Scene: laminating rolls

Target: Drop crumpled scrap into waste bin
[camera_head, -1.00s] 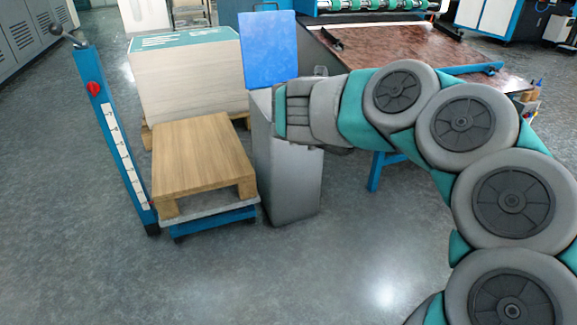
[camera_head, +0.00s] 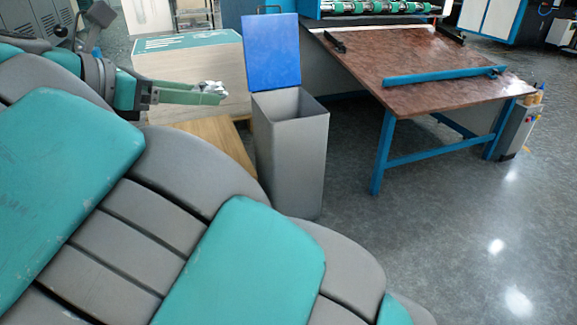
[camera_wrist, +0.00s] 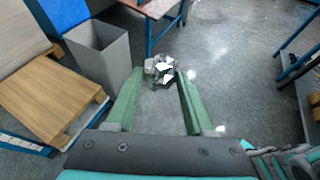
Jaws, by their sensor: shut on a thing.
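The crumpled scrap (camera_wrist: 163,68) is a small grey-white wad between the fingertips of my gripper (camera_wrist: 158,74) in the wrist view. In the head view my gripper (camera_head: 217,93) is at the left, its green fingers shut on the scrap (camera_head: 212,87). The grey waste bin (camera_head: 291,150) stands upright with its blue lid (camera_head: 272,52) raised and its top open. My gripper appears left of the bin's opening in the head view. In the wrist view the bin (camera_wrist: 103,58) is left of the fingers, and the scrap is not over its opening.
A wooden pallet (camera_wrist: 45,95) stands beside the bin, with a tall stack of board (camera_head: 190,75) behind it. A brown-topped table (camera_head: 420,65) with blue legs is right of the bin.

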